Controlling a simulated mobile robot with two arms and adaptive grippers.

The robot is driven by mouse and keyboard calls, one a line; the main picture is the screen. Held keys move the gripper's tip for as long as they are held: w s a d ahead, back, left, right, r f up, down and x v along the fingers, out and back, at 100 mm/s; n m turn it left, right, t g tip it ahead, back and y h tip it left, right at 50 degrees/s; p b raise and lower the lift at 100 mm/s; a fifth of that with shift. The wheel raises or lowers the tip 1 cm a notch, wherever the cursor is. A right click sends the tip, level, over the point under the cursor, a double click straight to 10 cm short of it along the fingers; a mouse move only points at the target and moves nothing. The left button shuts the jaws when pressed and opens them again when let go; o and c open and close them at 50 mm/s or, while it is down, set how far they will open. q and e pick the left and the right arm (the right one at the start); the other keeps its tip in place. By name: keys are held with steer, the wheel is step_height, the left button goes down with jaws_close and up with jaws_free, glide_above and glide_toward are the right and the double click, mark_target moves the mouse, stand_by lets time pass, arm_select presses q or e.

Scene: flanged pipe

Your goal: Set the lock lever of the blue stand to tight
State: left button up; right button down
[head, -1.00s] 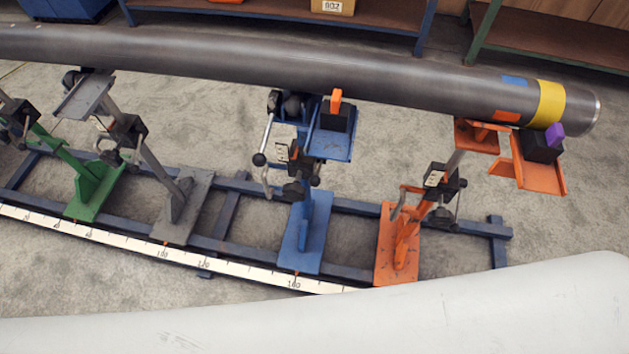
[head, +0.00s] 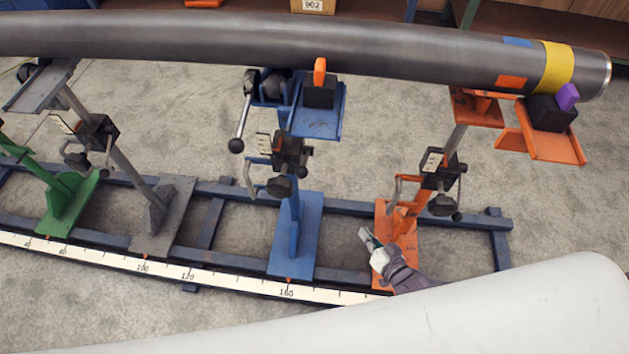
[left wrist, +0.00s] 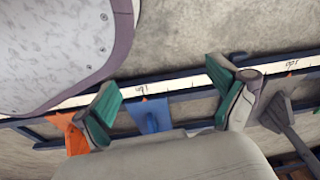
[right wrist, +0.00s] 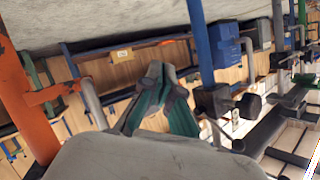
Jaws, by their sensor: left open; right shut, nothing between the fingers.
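The blue stand (head: 296,234) is upright in the head view, between the grey and orange stands. On its post are a black clamp block (head: 290,152) and a bent grey lever (head: 252,180) at its left. A ball-ended lever (head: 240,125) hangs higher, beside the top plate. The right wrist view shows the blue post (right wrist: 201,45). My right gripper (head: 364,236) is shut and empty in front of the orange stand's base, apart from and right of the blue stand; its fingers also show in the right wrist view (right wrist: 160,72). My left gripper (left wrist: 163,82) is open and empty. I cannot read the lock setting.
A long steel pipe (head: 400,55) runs above the stands. The orange stand (head: 402,225) is close to my right gripper. Grey (head: 160,215) and green (head: 70,205) stands are to the left. A white scale (head: 200,277) runs along the rail. Bare floor lies behind the rail.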

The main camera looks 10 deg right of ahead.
mark_target(305, 161)
arm_select(q)
steer(key=w+r+b, duration=0.4)
steer(key=w+b, duration=0.1)
steer(key=w, duration=0.1)
steer(key=shift+d+r+t+b, duration=0.15)
steer(key=shift+d+t+b, duration=0.2)
steer(key=shift+d+t, duration=0.1)
arm_select(e)
steer(key=w+a+r+m+t+y, duration=0.1)
steer(key=w+a+r+t+y, duration=0.1)
steer(key=r, duration=0.8)
steer(key=w+a+r+m+t+y, duration=0.1)
steer(key=w+a+r+t+y, duration=0.1)
steer(key=r+y, duration=0.4)
step_height(305, 161, up, 4)
steer(key=shift+w+a+f+m+t+y, duration=0.15)
steer(key=shift+a+m+t+y, duration=0.2)
steer(key=shift+a+t, duration=0.65)
steer(key=shift+d+t, duration=0.2)
steer(key=shift+t, duration=0.1)
